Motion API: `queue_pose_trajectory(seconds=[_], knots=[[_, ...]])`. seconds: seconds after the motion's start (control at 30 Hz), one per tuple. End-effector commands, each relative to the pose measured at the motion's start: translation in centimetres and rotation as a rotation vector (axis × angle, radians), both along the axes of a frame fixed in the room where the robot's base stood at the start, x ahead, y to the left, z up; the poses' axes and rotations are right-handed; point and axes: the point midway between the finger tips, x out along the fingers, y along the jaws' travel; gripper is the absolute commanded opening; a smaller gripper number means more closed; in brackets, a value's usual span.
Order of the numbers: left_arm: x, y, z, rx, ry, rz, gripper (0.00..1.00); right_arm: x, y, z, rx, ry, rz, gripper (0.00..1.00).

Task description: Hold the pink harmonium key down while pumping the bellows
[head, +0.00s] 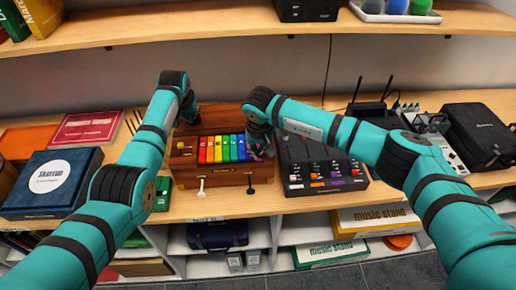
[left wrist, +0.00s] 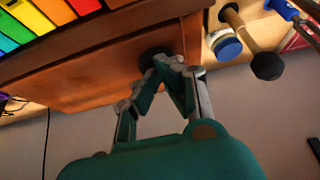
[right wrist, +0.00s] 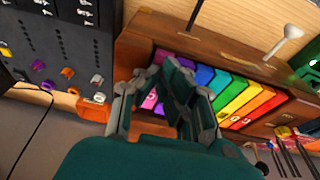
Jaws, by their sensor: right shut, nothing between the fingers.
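The brown wooden harmonium (head: 223,184) stands on the table with a row of rainbow keys. The pink key (right wrist: 149,101) is at the end of the row nearest my right arm, partly hidden by my right gripper. My right gripper (right wrist: 175,70) is shut and empty, its tips over the pink and purple end; I cannot tell whether the key is pressed. My left gripper (left wrist: 164,65) is behind the harmonium, its fingers closed around a black round knob (left wrist: 151,55) on the back panel.
A black mixer (head: 318,168) stands close on the right of the harmonium. A blue box (head: 50,182) and a red box (head: 86,127) lie to the left. A shelf (head: 200,28) runs above. A black case (head: 478,135) is at the far right.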

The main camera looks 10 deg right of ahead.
Motion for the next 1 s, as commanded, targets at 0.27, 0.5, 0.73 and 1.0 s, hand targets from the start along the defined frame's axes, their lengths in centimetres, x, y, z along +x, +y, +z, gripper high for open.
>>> queue_pose_trajectory(seconds=[0.27, 0.5, 0.73, 1.0], knots=[[-0.1, 0.0, 2.5, -0.001, 0.003, 0.0, 0.0, 0.0, 0.0, -0.1, 0.0, 0.0, 0.0, 0.0], [-0.1, 0.0, 1.1, -0.001, 0.006, 0.0, 0.0, 0.0, 0.0, 0.0, 0.0, 0.0, 0.0, 0.0], [-0.1, -0.1, -0.3, -0.001, 0.003, 0.0, 0.0, 0.0, 0.0, 0.0, 0.0, 0.0, 0.0, 0.0], [-0.1, -0.1, 2.4, -0.002, 0.002, -0.001, 0.0, 0.0, 0.0, 0.0, 0.0, 0.0, 0.0, 0.0]])
